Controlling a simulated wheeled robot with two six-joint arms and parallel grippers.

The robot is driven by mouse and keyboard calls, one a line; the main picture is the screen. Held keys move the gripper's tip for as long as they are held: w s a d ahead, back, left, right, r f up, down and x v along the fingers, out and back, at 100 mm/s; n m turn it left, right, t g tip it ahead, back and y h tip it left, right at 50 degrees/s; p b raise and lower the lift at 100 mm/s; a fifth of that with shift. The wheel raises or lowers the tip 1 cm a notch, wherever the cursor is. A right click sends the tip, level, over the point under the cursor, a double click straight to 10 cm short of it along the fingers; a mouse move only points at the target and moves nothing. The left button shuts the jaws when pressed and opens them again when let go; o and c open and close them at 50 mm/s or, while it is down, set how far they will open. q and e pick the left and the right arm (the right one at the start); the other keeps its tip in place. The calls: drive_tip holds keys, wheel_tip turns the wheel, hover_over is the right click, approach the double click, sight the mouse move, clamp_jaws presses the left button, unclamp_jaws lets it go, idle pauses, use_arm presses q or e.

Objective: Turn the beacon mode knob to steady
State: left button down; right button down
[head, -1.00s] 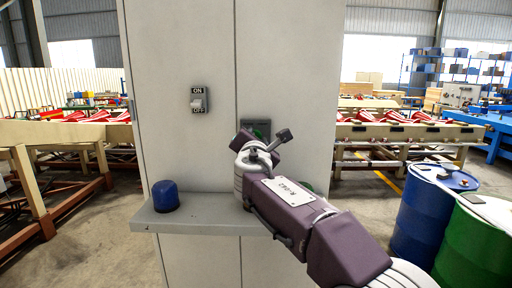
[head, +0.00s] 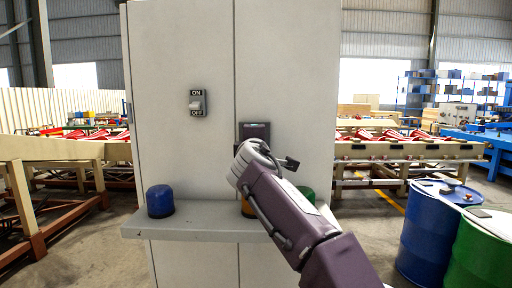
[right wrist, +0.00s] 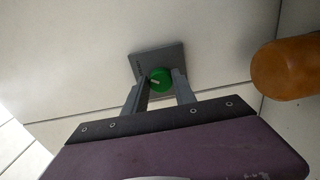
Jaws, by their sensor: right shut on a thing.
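The mode knob (right wrist: 160,79) is a round green knob with a pale pointer mark, on a dark grey plate (right wrist: 150,62) on the cabinet front. In the right wrist view the two fingers of my right gripper (right wrist: 160,92) stand on either side of it, shut on it. In the head view the upper part of the plate (head: 255,130) shows above my right wrist. The knob and fingertips are hidden there behind my arm. I cannot read any position label on the plate. My left gripper is in neither view.
A shelf (head: 205,233) below the plate carries a blue beacon (head: 160,201), an orange beacon (head: 247,209) partly behind my arm and a green beacon (head: 307,194). An ON/OFF switch (head: 197,102) is up left on the cabinet. Blue (head: 432,230) and green (head: 482,250) drums stand right.

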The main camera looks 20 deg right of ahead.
drive_tip(key=shift+r+m+b, duration=0.2)
drive_tip(key=shift+m+b, duration=0.2)
drive_tip(key=shift+m, duration=0.7)
drive_tip(key=shift+s+r, duration=0.1)
drive_tip(key=shift+r, duration=0.05)
drive_tip(key=c, duration=1)
unclamp_jaws()
drive_tip(key=b+v, duration=0.1)
drive_tip(key=v, duration=0.1)
drive_tip(key=b+v, duration=0.1)
drive_tip(key=v, duration=0.2)
drive_tip(key=b+v, duration=0.2)
drive_tip(key=v, duration=0.1)
drive_tip(key=shift+s+a+f, duration=0.1)
drive_tip(key=shift+a+f, duration=0.15)
